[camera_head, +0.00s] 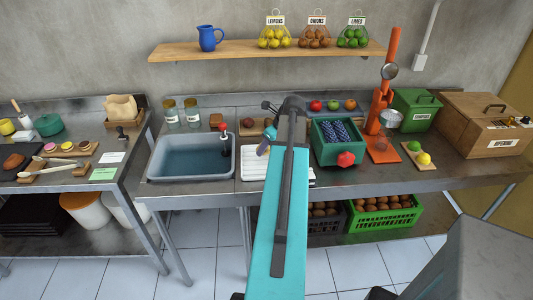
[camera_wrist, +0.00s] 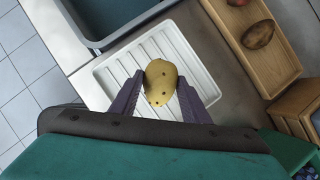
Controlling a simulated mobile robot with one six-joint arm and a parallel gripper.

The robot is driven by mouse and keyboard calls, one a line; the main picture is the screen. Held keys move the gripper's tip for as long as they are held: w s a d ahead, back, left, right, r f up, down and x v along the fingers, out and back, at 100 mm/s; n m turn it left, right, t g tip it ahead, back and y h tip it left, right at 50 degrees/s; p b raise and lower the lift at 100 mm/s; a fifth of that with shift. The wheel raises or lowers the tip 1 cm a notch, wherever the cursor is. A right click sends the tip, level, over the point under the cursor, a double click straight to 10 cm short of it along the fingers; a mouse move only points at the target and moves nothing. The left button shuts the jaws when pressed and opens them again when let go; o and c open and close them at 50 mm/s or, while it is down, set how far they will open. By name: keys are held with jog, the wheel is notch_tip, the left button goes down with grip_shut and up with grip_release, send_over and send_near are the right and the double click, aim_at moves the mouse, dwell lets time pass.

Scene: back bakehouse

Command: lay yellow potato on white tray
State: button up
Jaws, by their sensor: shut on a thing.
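In the wrist view a yellow potato (camera_wrist: 161,82) with dark spots sits between the two purple fingers of my gripper (camera_wrist: 160,98), which is shut on it. Below it is the white ribbed tray (camera_wrist: 112,72), beside the sink. I cannot tell from this view whether the potato touches the tray. In the head view the white tray (camera_head: 253,172) lies right of the sink, partly hidden by my arm. My gripper (camera_head: 264,147) shows there above the tray's back part, and the potato is hidden.
The sink (camera_head: 190,160) is left of the tray. A wooden tray (camera_wrist: 268,72) with a brown potato (camera_wrist: 258,35) lies behind it. A green crate (camera_head: 338,148) with dark blue contents stands to the right, beside an orange press (camera_head: 380,110). A shelf (camera_head: 180,51) hangs above.

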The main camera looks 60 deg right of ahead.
aim_at(266, 153)
jog(key=shift+f, duration=0.1)
jog(key=shift+f+p, duration=0.7)
jog(key=shift+f, duration=0.95)
jog(key=shift+f, duration=0.1)
jog(key=o, duration=1.1)
jog(key=shift+b+v, duration=1.2)
jog(key=shift+v, duration=4.9)
jog(key=shift+w, duration=0.1)
